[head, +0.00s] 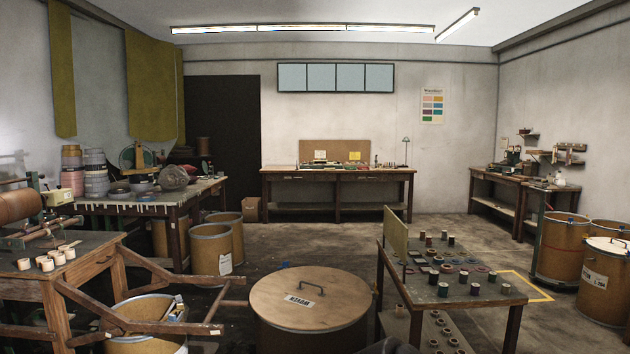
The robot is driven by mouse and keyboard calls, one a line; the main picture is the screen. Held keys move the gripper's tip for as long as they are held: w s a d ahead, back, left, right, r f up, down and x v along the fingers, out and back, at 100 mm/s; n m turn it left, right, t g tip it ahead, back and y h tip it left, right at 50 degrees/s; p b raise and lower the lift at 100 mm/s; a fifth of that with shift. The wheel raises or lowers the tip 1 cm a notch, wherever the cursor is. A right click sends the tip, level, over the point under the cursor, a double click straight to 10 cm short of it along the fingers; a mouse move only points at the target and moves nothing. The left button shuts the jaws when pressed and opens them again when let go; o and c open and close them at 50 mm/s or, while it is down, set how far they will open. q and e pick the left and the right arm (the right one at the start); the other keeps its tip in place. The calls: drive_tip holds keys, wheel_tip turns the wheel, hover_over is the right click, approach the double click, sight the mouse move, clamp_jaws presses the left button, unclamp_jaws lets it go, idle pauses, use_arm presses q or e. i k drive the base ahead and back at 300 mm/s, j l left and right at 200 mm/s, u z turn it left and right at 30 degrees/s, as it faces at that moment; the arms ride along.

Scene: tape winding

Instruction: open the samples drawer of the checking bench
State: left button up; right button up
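A long wooden bench (337,206) stands against the far wall in the head view. Drawer fronts (292,178) with small pulls show under its top and look shut. A lamp and small items stand on it, with a brown board behind. Two smaller benches (496,180) stand along the right wall; I cannot make out drawers on them. No label tells me which is the checking bench or which drawer is for samples. Neither of my grippers is in view.
A lidded drum (310,305) stands close in front. A table with spools (470,285) is at front right, a wooden frame table (60,280) at front left. Drums (212,250) stand beside the left table. Open floor (330,242) lies between these and the far bench.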

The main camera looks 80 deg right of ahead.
sight(286, 177)
drive_tip(key=z, duration=2.55)
drive_tip(key=i+l+z, duration=1.15)
drive_tip(key=z, duration=0.15)
drive_tip(key=i+z, duration=0.7)
drive_tip(key=i+l+z, duration=0.1)
drive_tip(key=i+z, duration=0.2)
drive_tip(key=i, duration=0.35)
drive_tip(key=i+z, duration=0.35)
drive_tip(key=i, duration=0.25)
drive_tip(key=i+u, duration=0.4)
drive_tip(key=i, duration=0.2)
drive_tip(key=i+l+u, duration=0.1)
drive_tip(key=i+u, duration=0.3)
drive_tip(key=i, duration=0.15)
drive_tip(key=i+j+u, duration=0.1)
drive_tip(key=i+u, duration=1)
drive_tip(key=k+l, duration=0.05)
drive_tip(key=k, duration=0.1)
